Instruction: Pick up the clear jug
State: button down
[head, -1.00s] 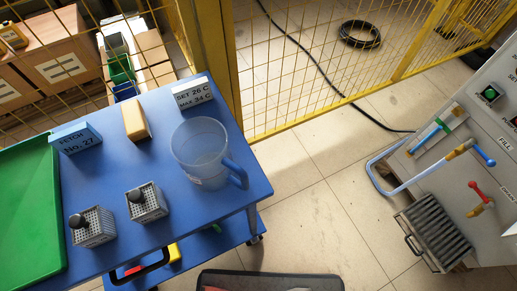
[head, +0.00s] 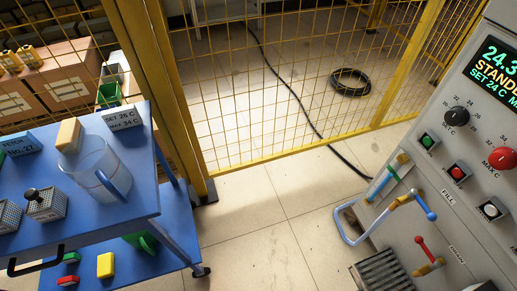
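The clear jug (head: 92,172) stands upright on the blue cart's top shelf (head: 130,207), near its right edge. It is see-through, with its handle toward the lower right. It looks empty, though a faint line shows low on its wall. A tan block (head: 69,133) stands just behind it, partly overlapped by the jug's rim. My gripper is not in view, so its state and its distance from the jug are hidden.
Sign blocks (head: 124,120) and a perforated metal box (head: 46,204) with a black knob share the shelf. A yellow mesh fence (head: 270,90) stands behind. The heater panel (head: 470,150), with valves and pipe, is at right. Floor (head: 262,235) between is clear.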

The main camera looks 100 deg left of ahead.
aim_at(89, 160)
jog(key=u, duration=4.4)
jog(key=i, duration=0.45)
jog(key=u, duration=0.9)
jog(key=k, duration=0.95)
jog(key=z, duration=0.45)
jog(key=i, duration=0.8)
